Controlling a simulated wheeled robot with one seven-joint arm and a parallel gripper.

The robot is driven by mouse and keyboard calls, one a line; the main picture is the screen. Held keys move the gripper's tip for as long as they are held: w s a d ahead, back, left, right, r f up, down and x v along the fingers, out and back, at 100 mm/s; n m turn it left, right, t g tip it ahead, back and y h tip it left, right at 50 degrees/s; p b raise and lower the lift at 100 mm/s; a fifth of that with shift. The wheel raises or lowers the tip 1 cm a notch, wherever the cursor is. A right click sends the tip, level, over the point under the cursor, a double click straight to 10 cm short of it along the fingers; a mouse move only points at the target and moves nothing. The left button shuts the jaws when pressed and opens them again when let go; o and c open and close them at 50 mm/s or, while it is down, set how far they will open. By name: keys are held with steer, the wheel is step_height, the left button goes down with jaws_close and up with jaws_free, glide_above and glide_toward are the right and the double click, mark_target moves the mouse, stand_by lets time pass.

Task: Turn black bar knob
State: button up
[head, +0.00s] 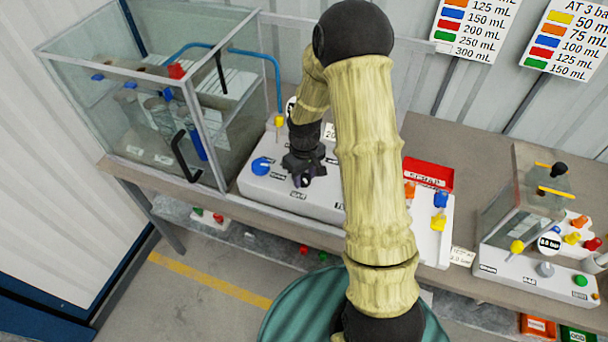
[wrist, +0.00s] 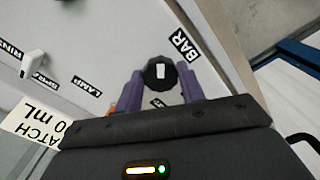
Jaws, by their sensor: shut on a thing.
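The black bar knob (wrist: 160,74) is round with a white pointer mark and sits on the pale panel (wrist: 110,30) beside a "BAR" label (wrist: 184,45). The white mark runs roughly up and down in the wrist view. My gripper (wrist: 160,82) has one purple finger on each side of the knob and is shut on it.
A blue knob (head: 262,166) is left of my gripper, and a yellow knob (head: 279,122) is behind it. A glass tank (head: 150,100) stands at the left.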

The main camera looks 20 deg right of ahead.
steer(key=n, duration=0.3)
steer(key=shift+r+n+p, duration=0.1)
steer(key=shift+n+p, duration=0.25)
steer(key=shift+n, duration=0.05)
steer(key=n+p, duration=0.1)
steer(key=n, duration=0.2)
steer(key=shift+w+d+n, duration=0.1)
steer(key=shift+n, duration=0.2)
steer(key=n+p, duration=0.1)
steer(key=n, duration=0.2)
steer(key=shift+n+p, duration=0.4)
steer(key=n+p, duration=0.1)
steer(key=n, duration=0.2)
steer(key=shift+w+r+n+p, duration=0.1)
steer(key=shift+w+n+p, duration=0.05)
steer(key=shift+n+p, duration=0.2)
steer(key=n+p, duration=0.4)
steer(key=n, duration=0.2)
steer(key=shift+w, duration=0.1)
steer(key=n+p, duration=0.3)
steer(key=n, duration=0.2)
steer(key=shift+n, duration=0.25)
steer(key=shift+w, duration=0.1)
steer(key=o, duration=1)
steer(key=shift+f, duration=0.2)
